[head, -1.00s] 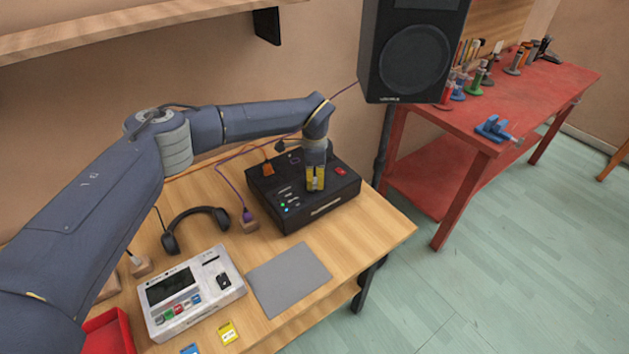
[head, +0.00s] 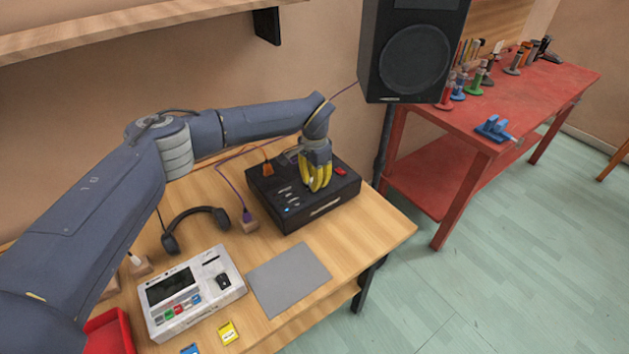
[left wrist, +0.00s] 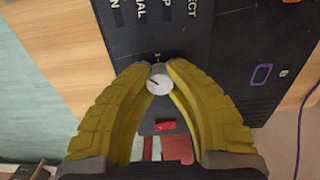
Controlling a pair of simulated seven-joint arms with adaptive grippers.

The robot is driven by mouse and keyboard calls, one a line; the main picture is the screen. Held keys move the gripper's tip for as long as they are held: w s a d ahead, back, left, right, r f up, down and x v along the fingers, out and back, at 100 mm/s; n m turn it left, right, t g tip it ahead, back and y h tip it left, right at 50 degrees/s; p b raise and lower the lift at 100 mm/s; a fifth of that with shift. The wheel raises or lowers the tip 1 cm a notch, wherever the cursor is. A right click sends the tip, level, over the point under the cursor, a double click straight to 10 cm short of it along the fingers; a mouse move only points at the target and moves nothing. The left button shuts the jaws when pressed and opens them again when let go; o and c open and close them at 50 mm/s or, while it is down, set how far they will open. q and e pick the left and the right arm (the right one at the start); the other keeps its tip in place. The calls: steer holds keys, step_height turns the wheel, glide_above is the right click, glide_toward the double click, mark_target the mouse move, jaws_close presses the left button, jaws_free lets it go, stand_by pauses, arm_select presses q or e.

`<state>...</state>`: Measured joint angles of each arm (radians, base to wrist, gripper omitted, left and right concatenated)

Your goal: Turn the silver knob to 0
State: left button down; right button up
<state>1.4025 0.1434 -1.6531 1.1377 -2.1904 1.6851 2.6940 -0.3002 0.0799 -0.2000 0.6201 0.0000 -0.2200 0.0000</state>
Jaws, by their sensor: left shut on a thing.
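The silver knob (left wrist: 159,82) sits on top of the black box (head: 262,192). It is a small round knob with a dark pointer mark, seen from above in the left wrist view. My left gripper (head: 318,184) reaches down onto the box, and its yellow fingers are closed around the knob, one on each side. In the head view the fingers hide the knob. In the left wrist view the gripper's fingertips (left wrist: 157,68) meet the knob's sides. The scale marks around the knob are too small to read. My right gripper is not in view.
A red switch (head: 341,171) is on the box close to the fingers; it also shows in the left wrist view (left wrist: 165,125). Cables run to the box's back. Headphones (head: 198,226), a white device (head: 190,295) and a grey mat (head: 288,279) share the table.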

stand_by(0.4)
arm_select(q)
steer(key=c, duration=1.1)
jaws_free()
step_height(320, 180, up, 12)
